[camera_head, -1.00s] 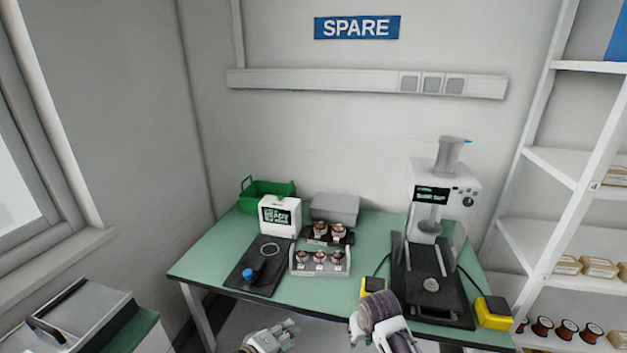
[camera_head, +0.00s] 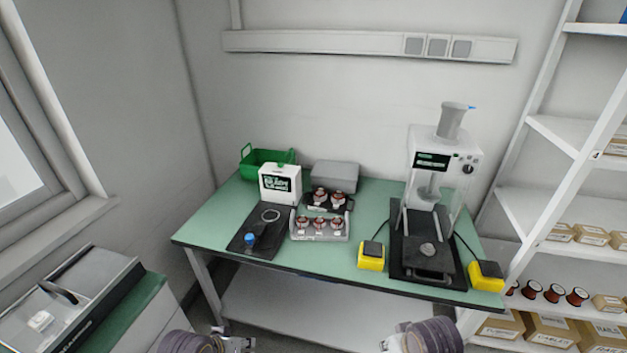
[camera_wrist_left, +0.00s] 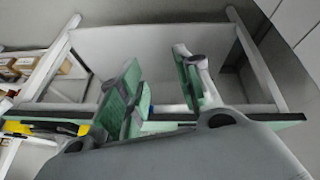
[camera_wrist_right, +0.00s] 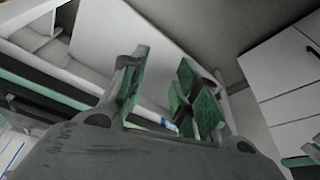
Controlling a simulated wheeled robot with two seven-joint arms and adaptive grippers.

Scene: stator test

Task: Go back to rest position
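My left gripper (camera_head: 238,343) is at the bottom edge of the head view, low in front of the bench, and only partly shows. In the left wrist view (camera_wrist_left: 166,88) its green-padded fingers are apart with nothing between them. My right gripper (camera_head: 400,332) is at the bottom right of centre in the head view, also in front of the bench and partly cut off. In the right wrist view (camera_wrist_right: 163,92) its fingers are apart and empty. Both grippers are clear of the things on the bench.
The green bench (camera_head: 330,257) holds a white tester (camera_head: 281,184), a tray of copper-wound stators (camera_head: 320,237), a press machine (camera_head: 437,170) and a yellow box (camera_head: 371,257).

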